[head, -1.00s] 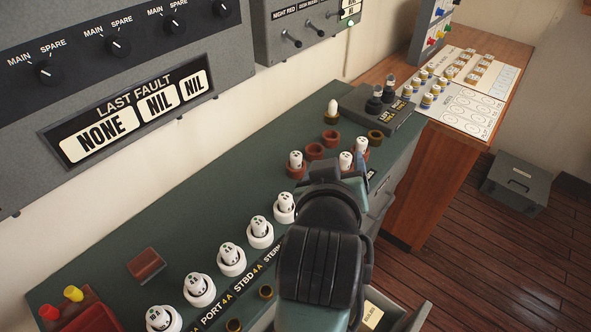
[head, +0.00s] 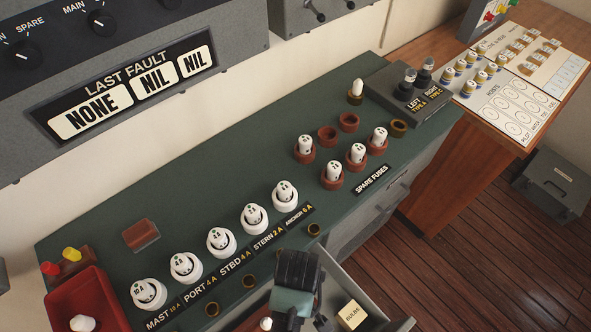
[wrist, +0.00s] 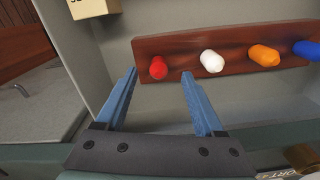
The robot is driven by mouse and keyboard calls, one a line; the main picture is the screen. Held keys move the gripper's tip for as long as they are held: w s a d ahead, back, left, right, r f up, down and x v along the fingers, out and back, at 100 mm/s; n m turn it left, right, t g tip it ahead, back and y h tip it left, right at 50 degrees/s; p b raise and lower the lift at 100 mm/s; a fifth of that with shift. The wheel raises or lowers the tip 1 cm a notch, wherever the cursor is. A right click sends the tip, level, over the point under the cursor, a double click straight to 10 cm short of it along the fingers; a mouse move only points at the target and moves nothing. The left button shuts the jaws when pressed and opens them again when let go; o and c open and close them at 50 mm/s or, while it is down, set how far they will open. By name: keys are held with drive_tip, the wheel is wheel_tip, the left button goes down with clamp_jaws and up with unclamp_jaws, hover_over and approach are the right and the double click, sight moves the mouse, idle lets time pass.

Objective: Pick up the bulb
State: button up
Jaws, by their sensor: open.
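In the wrist view, a red bulb (wrist: 158,68), a white bulb (wrist: 211,61), an orange bulb (wrist: 264,55) and a blue bulb (wrist: 306,49) stand in a row on a brown wooden rack (wrist: 185,44) inside an open drawer. My gripper (wrist: 159,76) is open and empty. The red bulb appears between its two fingertips; whether they are level with it is unclear. In the head view my wrist (head: 296,285) is over the drawer and hides my fingers and most of the rack. A white tip (head: 266,323) shows beside it.
A cream labelled block (head: 352,314) lies in the drawer (head: 403,322). The green console (head: 150,205) above carries white-capped fuses (head: 221,241). A red tray (head: 62,301) with a white object is at left. Another white bulb-like piece (head: 356,87) stands in a brass socket.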

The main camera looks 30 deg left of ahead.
drive_tip(key=shift+w+a+f, duration=0.15)
drive_tip(key=shift+a+f, duration=0.05)
drive_tip(key=shift+f, duration=1.15)
drive_tip(key=shift+w+a+f, duration=0.15)
drive_tip(key=shift+f, duration=1.15)
clamp_jaws()
